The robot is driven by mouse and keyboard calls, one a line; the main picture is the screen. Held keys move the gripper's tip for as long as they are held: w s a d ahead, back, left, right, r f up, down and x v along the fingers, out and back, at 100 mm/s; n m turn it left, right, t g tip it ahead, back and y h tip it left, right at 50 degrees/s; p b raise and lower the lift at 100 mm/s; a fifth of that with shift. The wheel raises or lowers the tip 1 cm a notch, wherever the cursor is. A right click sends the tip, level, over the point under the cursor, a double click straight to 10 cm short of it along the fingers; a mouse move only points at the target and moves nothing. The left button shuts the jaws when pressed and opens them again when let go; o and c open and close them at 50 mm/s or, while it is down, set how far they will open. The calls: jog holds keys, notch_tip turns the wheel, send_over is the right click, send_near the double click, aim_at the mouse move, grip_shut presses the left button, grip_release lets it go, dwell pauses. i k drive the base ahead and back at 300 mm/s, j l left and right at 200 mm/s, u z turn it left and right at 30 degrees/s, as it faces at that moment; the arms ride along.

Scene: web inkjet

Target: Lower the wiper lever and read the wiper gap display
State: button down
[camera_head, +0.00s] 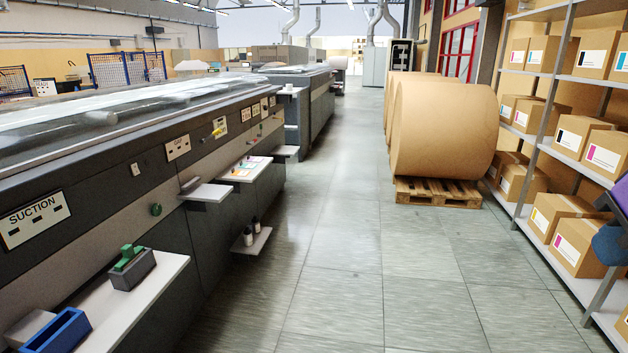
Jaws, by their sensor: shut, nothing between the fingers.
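A long dark printing machine (190,230) runs along the left side, with labelled panels on its front. The nearest panel (34,219) reads SUCTION. A smaller panel (177,147) and several others farther along are too small to read surely. A small yellow handle-like part (216,132) sticks out beside one of the far panels; I cannot tell whether it is the wiper lever. No wiper gap display can be made out. My gripper is not in view.
A near ledge (160,272) holds a green-topped grey block (131,267) and a blue tray (58,333). More ledges jut from the machine into the aisle. The tiled floor (330,250) is clear. Paper rolls (440,130) on a pallet (437,193) and box shelves (545,205) stand right.

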aim_at(215, 132)
jog(key=i, duration=0.6)
jog(key=i+l+u, duration=0.1)
jog(key=i, duration=0.5)
jog(key=i+l, duration=0.15)
jog(key=i, duration=0.45)
jog(key=i+j+u, duration=0.2)
jog(key=i+u, duration=0.6)
jog(key=i, duration=0.2)
jog(key=i+u, duration=0.4)
jog(key=i+j, duration=0.15)
jog(key=i, duration=0.25)
jog(key=i+j, duration=0.15)
jog(key=i, duration=0.25)
jog(key=i+j, duration=0.2)
jog(key=i, duration=0.15)
